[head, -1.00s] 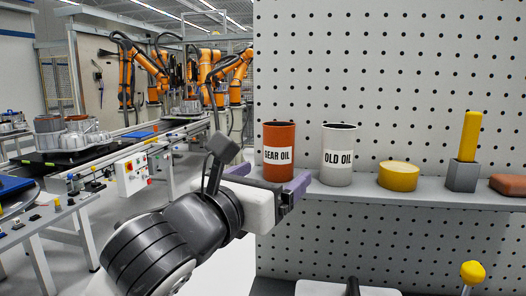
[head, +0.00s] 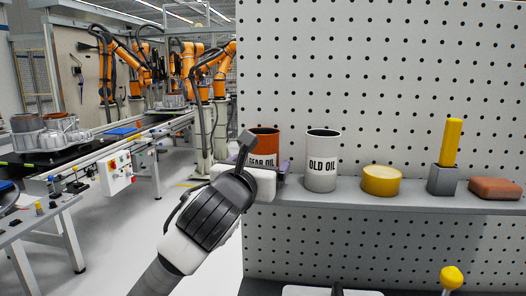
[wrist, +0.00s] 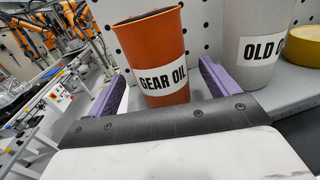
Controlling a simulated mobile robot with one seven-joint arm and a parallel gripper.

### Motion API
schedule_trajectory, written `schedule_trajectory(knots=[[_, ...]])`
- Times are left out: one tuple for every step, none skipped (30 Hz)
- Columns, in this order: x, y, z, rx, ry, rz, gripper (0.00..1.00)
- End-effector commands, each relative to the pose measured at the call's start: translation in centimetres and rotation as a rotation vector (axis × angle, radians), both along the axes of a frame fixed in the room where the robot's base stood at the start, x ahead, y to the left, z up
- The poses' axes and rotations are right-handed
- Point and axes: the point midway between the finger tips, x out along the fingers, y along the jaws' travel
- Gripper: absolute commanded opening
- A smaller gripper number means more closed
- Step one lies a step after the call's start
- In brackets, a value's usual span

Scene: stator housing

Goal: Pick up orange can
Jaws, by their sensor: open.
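The orange can (head: 264,141), labelled "GEAR OIL", stands upright at the left end of the grey shelf. Its lower part is hidden behind my gripper in the head view. My gripper (head: 262,168) is at the can's front. In the wrist view the orange can (wrist: 153,50) stands ahead, with the two purple fingers of my gripper (wrist: 163,84) apart on either side of its lower part. The gripper is open, and I cannot tell whether either finger touches the can.
A white can (head: 322,162) labelled "OLD OIL" stands close to the right of the orange can. Further right on the shelf (head: 345,197) are a yellow round tin (head: 381,181), a grey block (head: 442,181) holding a yellow bar, and a reddish-brown block (head: 495,189). A pegboard (head: 400,80) rises behind.

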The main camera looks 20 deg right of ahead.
Motion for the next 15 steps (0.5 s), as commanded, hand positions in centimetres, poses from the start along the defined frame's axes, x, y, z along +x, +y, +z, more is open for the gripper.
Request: schedule_trajectory(knots=[[0.7,-0.5,0.7,-0.001,0.002,-0.001,0.87],[1.0,-0.7,0.7,0.0,0.002,-0.001,0.87],[1.5,-1.0,0.6,0.0,0.002,-0.001,0.87],[1.9,-1.2,0.6,-0.001,0.001,0.0,0.87],[2.1,-1.4,0.5,0.0,0.001,0.0,0.87],[2.4,-1.6,0.4,0.0,0.001,0.0,0.87],[2.6,-1.7,0.4,0.001,0.001,0.0,0.87],[2.7,-1.7,0.3,0.0,0.0,0.0,0.87],[2.8,-1.8,0.3,-0.001,-0.001,0.0,0.87],[2.8,-1.8,0.3,-0.001,-0.002,0.0,0.87],[2.8,-1.8,0.2,-0.001,-0.002,0.0,0.87],[2.8,-1.8,0.2,0.0,-0.002,0.0,0.87],[2.8,-1.8,0.2,0.0,-0.002,0.0,0.87],[2.8,-1.8,0.2,-0.001,-0.002,0.0,0.87],[2.8,-1.8,0.2,-0.001,-0.002,0.0,0.85]])
